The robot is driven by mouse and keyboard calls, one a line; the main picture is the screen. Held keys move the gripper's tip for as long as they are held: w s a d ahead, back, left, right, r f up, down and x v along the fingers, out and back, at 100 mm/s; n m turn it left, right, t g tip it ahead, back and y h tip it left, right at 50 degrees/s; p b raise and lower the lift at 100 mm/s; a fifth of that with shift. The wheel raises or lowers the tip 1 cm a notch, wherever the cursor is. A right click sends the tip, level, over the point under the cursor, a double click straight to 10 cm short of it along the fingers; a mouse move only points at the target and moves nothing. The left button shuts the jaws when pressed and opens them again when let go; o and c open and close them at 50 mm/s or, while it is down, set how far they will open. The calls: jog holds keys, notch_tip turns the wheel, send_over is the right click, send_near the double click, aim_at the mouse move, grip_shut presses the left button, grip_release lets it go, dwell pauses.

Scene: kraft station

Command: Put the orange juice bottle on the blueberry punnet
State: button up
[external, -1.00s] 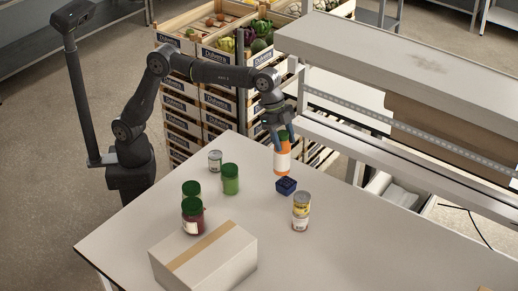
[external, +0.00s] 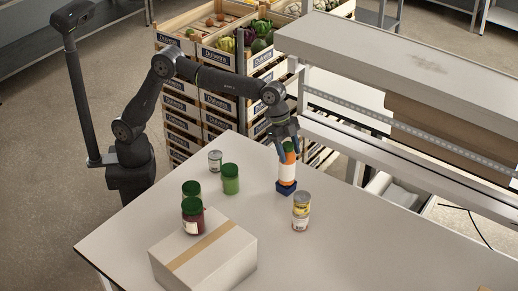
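The orange juice bottle (external: 287,172), orange with a white label, stands upright at the right part of the table. Its base is right at the top of the dark blue blueberry punnet (external: 286,189) and looks to touch it; a small gap cannot be ruled out. My gripper (external: 287,151) points down with its fingers around the bottle's top and appears shut on it. The fingers partly hide the cap.
Two stacked cans (external: 301,211) stand close in front and to the right. A green jar (external: 230,179), a small can (external: 215,161) and more green-lidded jars (external: 192,215) are to the left. A cardboard box (external: 203,257) sits at the front. A raised shelf (external: 410,70) is behind.

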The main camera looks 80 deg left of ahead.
aim_at(291, 146)
jog(key=shift+o, duration=1.3)
jog(key=v, duration=1.2)
jog(key=shift+r, duration=0.2)
jog(key=shift+w+d+f, duration=0.1)
jog(key=shift+d, duration=0.05)
jog(key=x, duration=1.1)
jog(key=shift+f, duration=0.3)
jog(key=shift+r, duration=1.8)
